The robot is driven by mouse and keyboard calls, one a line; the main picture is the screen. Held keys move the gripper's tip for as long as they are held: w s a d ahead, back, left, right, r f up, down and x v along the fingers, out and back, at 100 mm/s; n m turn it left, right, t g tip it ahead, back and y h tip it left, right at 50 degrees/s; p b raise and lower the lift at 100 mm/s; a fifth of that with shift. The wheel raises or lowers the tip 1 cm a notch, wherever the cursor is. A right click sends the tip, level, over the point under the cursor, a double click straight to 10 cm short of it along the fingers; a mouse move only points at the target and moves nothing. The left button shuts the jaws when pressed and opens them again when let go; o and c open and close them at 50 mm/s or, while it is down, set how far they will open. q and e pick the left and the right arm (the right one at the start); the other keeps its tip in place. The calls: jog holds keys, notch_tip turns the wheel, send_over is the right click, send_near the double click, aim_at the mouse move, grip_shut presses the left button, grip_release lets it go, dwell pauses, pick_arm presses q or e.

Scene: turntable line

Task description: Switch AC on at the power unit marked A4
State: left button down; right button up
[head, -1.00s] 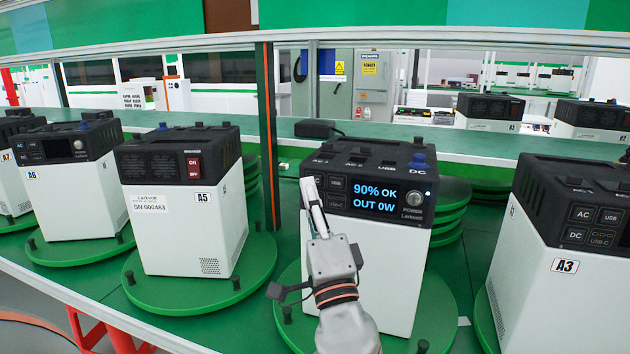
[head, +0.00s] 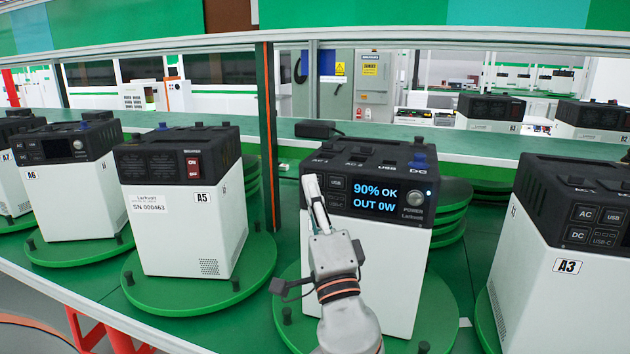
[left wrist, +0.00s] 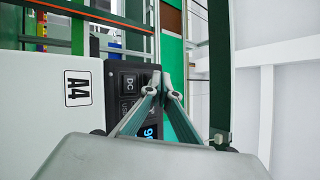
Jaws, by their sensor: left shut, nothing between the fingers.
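The power unit (head: 385,285) in front of me has a white body and a black top. Its screen (head: 374,198) is lit and reads 90% OK, OUT 0W; the POWER knob (head: 414,198) is to the right of it. In the left wrist view its A4 label (left wrist: 77,88) shows sideways, beside the DC button (left wrist: 130,83) and a partly covered USB button. My left gripper (head: 312,182) is shut and empty, its tips at the left end of the front panel, over the button area. The AC button is hidden behind the fingers. Whether the tips touch the panel I cannot tell. My right gripper is out of view.
The unit stands on a green turntable (head: 440,318) with dark pegs. Unit A5 (head: 180,235) stands to the left and unit A3 (head: 540,270) to the right. A green post (head: 268,140) rises behind, left of the unit. A black adapter (head: 315,129) lies behind it.

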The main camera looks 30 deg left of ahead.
pick_arm(q)
jog(key=shift+w, duration=0.15)
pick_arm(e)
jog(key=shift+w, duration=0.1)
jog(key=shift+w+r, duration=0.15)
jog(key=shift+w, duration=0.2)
pick_arm(q)
jog(key=s+d, duration=0.1)
jog(key=s, duration=0.5)
jog(key=shift+s+d+b, duration=0.15)
jog(key=shift+d+b, duration=0.05)
jog(key=shift+b, duration=0.15)
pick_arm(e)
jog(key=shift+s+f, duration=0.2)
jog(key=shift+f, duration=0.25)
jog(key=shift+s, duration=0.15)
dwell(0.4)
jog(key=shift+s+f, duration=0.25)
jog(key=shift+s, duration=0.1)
